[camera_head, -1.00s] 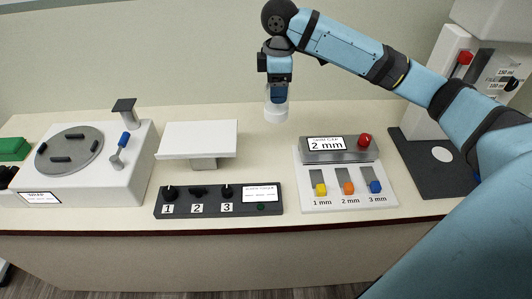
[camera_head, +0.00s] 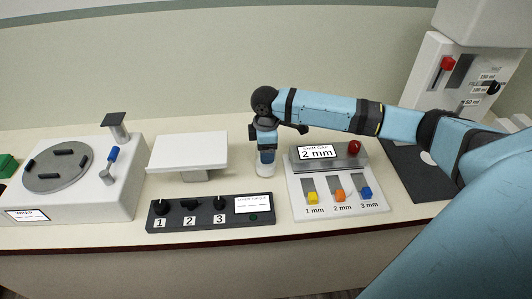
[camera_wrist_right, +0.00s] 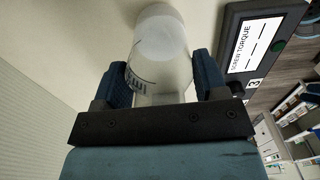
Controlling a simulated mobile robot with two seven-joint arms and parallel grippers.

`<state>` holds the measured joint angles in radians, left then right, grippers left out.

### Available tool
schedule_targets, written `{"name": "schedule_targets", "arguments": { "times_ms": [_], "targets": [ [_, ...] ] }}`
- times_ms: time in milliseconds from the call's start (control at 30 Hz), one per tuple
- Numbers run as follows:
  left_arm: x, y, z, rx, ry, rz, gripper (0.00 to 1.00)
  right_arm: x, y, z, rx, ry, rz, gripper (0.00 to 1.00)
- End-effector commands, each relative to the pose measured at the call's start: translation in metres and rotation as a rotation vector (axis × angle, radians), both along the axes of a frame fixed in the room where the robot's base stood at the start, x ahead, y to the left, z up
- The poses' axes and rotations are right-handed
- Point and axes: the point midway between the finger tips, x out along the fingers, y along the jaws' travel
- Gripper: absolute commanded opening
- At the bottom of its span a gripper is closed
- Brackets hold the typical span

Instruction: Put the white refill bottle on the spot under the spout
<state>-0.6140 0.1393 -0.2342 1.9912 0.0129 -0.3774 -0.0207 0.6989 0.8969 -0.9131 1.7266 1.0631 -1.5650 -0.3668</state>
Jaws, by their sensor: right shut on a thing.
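The white refill bottle (camera_head: 265,170) is in my right gripper (camera_head: 266,156), between the white platform and the gap panel in the head view. In the wrist view the pale, translucent bottle (camera_wrist_right: 160,55) with dark print sits between the two blue fingers of the right gripper (camera_wrist_right: 165,80), which are shut on it. It looks upright, low over or on the counter; I cannot tell whether it touches. The spot is a white disc (camera_head: 428,158) on a dark mat at the right, partly hidden by my right arm. The dispenser (camera_head: 440,85) stands behind it. My left gripper is not in view.
Left of the bottle are a white platform (camera_head: 187,152), a torque panel (camera_head: 176,217) with three knobs and a turntable box (camera_head: 115,190). Right of it is a gap panel (camera_head: 328,195) with coloured switches, between the bottle and the dark mat (camera_head: 425,187).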

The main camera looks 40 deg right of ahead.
Motion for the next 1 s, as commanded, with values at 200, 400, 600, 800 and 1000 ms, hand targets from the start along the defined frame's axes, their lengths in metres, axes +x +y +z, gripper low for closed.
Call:
{"name": "schedule_targets", "arguments": {
  "times_ms": [200, 400, 600, 800, 1000],
  "targets": [
    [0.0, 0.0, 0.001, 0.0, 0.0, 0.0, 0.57, 0.0, 0.0, -0.022, 0.0, 0.0, 0.0, 0.4],
    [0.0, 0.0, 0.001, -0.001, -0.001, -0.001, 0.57, 0.0, 0.0, -0.021, 0.0, 0.0, 0.0, 0.4],
    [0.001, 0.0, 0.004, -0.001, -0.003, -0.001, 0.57, 0.0, 0.0, -0.024, 0.0, 0.0, 0.001, 0.89],
    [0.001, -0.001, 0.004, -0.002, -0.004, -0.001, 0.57, 0.0, 0.0, -0.024, 0.0, 0.0, 0.001, 0.92],
    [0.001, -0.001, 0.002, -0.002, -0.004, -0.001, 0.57, 0.0, 0.0, -0.016, 0.001, -0.002, 0.0, 0.92]
  ]
}}
